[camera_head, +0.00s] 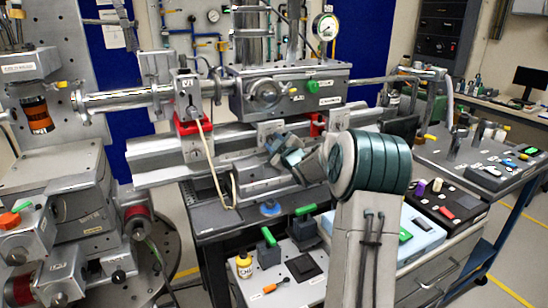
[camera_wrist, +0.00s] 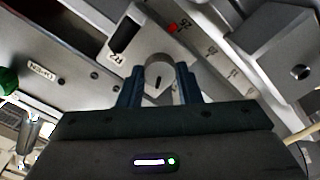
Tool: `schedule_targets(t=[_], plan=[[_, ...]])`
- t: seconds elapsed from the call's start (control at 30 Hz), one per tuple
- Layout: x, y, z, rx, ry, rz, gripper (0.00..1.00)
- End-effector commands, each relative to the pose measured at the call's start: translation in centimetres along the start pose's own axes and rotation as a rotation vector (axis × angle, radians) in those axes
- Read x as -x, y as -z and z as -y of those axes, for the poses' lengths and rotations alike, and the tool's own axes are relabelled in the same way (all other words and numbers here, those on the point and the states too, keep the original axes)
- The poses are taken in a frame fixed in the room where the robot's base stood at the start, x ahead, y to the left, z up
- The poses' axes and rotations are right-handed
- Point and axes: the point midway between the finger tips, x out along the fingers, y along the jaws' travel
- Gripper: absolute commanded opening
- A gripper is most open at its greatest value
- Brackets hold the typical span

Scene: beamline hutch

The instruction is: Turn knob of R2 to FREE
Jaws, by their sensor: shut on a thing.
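My gripper (camera_wrist: 160,85) is shut on a grey, round-topped knob (camera_wrist: 158,68). Its two blue-grey fingers stand on either side of the knob. A tag reading R2 (camera_wrist: 112,57) is on the rail carriage just left of the knob. A dark mark shows on the knob's face. A red dot and small printed marks (camera_wrist: 183,23) lie on the plate beyond it, too small to read surely. In the head view my gripper (camera_head: 278,150) is at the rail, below the large grey box; the knob is hidden there by my gripper and arm.

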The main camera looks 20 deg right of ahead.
Motion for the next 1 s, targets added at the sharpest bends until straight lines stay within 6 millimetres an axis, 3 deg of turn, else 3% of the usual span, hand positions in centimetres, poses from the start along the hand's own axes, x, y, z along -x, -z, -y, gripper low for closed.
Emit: schedule_targets(t=[0.03, 1.0], plan=[[-0.01, -0.54, 0.67, 0.046, -0.001, -0.002, 0.08], [0.0, -0.32, 0.37, 0.918, 0.0, 0.0, 0.08]])
